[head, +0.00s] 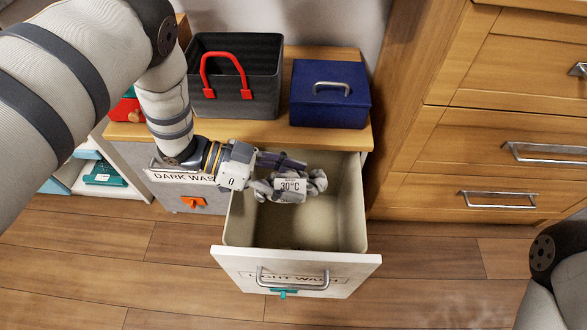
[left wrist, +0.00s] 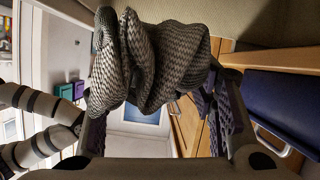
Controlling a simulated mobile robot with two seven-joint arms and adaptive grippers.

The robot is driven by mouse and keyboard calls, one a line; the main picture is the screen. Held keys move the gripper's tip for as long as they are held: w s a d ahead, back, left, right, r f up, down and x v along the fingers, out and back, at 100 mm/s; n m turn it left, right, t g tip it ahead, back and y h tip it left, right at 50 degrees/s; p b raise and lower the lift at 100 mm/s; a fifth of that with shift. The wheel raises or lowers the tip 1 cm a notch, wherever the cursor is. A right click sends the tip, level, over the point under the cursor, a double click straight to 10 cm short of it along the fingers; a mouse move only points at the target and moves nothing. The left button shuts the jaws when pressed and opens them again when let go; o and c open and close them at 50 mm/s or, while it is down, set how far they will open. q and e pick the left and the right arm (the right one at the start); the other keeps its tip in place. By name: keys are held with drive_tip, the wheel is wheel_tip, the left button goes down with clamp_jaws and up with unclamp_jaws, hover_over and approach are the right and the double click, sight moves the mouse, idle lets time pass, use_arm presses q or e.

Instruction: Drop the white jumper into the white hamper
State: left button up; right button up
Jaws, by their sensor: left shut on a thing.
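My left gripper (head: 276,168) is shut on the white jumper (head: 312,184), a bunched knit that looks greyish, with a 30°C tag on it. The jumper also fills the upper middle of the left wrist view (left wrist: 150,65), between the two fingers. The white hamper (head: 235,262) is pulled open like a drawer, its front marked LIGHT WASH. In the head view the jumper overlaps the hamper's opening; the visible inside looks empty. The height of the jumper against the rim is hard to tell. My right gripper is out of view.
A dark grey basket (head: 235,75) with a red handle and a blue box (head: 330,95) stand on the wooden top behind the hamper. The DARK WASH front (head: 180,192) is left of it. Wooden drawers (head: 490,140) stand right. The floor in front is clear.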

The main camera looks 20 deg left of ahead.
sight(290, 189)
use_arm(q)
wheel_tip(290, 189, down, 3)
drive_tip(key=shift+f+b, duration=0.15)
drive_tip(key=shift+b, duration=0.85)
drive_tip(key=o, duration=1.3)
drive_tip(key=shift+o, duration=0.2)
drive_tip(key=v, duration=1.2)
